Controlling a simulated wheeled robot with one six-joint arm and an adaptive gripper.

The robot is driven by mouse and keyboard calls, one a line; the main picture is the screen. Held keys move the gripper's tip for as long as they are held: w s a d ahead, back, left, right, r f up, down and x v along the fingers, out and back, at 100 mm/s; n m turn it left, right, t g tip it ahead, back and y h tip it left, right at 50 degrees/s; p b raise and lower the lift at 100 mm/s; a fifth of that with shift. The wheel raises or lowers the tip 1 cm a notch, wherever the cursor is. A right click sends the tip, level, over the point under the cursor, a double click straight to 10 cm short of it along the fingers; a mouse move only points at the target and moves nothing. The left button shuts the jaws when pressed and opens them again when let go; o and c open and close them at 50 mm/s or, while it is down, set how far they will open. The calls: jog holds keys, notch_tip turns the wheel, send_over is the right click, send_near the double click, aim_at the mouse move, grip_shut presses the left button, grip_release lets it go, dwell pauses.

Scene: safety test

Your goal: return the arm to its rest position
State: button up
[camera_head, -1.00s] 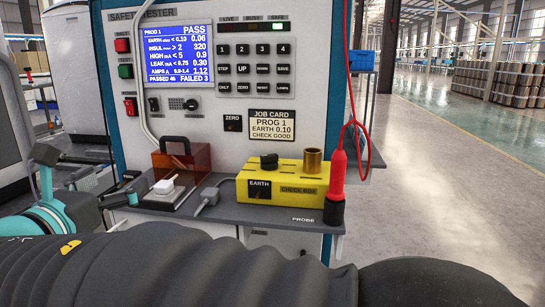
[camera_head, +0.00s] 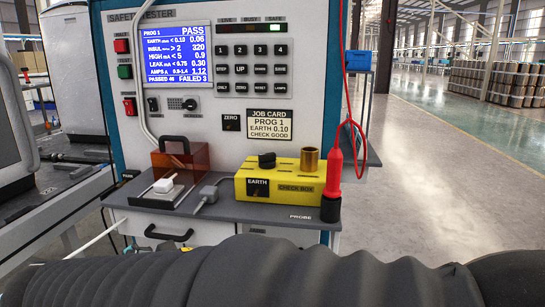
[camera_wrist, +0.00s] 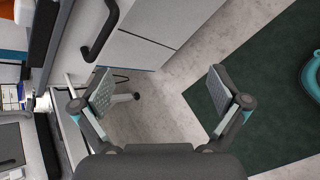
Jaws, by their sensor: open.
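My gripper (camera_wrist: 160,98) shows in the wrist view with its two fingers spread wide and nothing between them. It hangs over the floor beside the white cabinet (camera_wrist: 160,30). In the head view my black sleeved arm lies across the bottom, in front of the bench, and the gripper is out of sight. The safety tester (camera_head: 228,100) stands upright behind the arm, its screen (camera_head: 178,55) reading PASS. The red probe (camera_head: 333,180) stands upright at the right end of the shelf. My gripper touches none of these.
The shelf (camera_head: 255,212) holds a yellow check box (camera_head: 310,187), a white plug (camera_head: 163,186) and an orange-brown hinged cover (camera_head: 200,160). A black drawer handle (camera_head: 168,233) sits below. Open floor (camera_head: 440,190) lies to the right. A dark green mat (camera_wrist: 260,100) shows in the wrist view.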

jog(key=s+d+f+m+g+y+p, duration=0.1)
jog(key=s+d+m, duration=0.3)
jog(key=d+m, duration=0.8)
jog(key=s+d+f+m+g+p, duration=0.1)
jog(key=s+d+m, duration=0.4)
jog(key=d+m, duration=0.7)
jog(key=d+f+g, duration=0.1)
jog(key=d+g, duration=0.1)
jog(key=d, duration=1)
jog(key=shift+d+f+m+g+y, duration=0.2)
jog(key=shift+m+g+y, duration=0.1)
jog(key=shift+y, duration=0.1)
